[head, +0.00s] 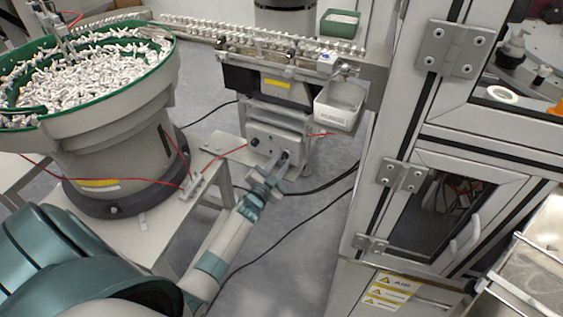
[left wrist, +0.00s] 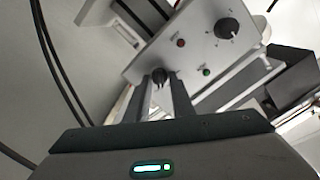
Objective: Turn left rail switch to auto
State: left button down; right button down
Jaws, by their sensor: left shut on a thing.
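The grey control box (head: 262,138) stands under the vibrating rail in the head view. Its front panel (left wrist: 150,62) shows in the left wrist view with a small black switch knob (left wrist: 158,75), a large black dial (left wrist: 227,28), a red button or lamp (left wrist: 181,43) and a green one (left wrist: 206,72). My left gripper (head: 283,159) is at the panel's lower right part in the head view. In the left wrist view its two fingers (left wrist: 160,84) are shut on the small switch knob, one on each side. The knob's pointing direction is unclear. My right gripper is not in view.
The rail (head: 262,44) with white caps runs above the box. A white bin (head: 340,104) hangs right of it. A bowl feeder (head: 110,160) full of white parts stands left. A machine cabinet (head: 385,130) stands right. Black cables (head: 305,192) lie on the floor.

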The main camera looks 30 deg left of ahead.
pick_arm(q)
jog(key=shift+f+m, duration=0.1)
jog(key=shift+m, duration=0.8)
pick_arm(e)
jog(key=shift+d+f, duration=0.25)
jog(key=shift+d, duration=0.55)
pick_arm(q)
jog(key=c, duration=1.6)
grip_release()
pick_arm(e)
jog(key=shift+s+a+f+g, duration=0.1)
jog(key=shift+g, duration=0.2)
pick_arm(q)
jog(key=shift+o, duration=0.2)
jog(key=shift+s, duration=0.15)
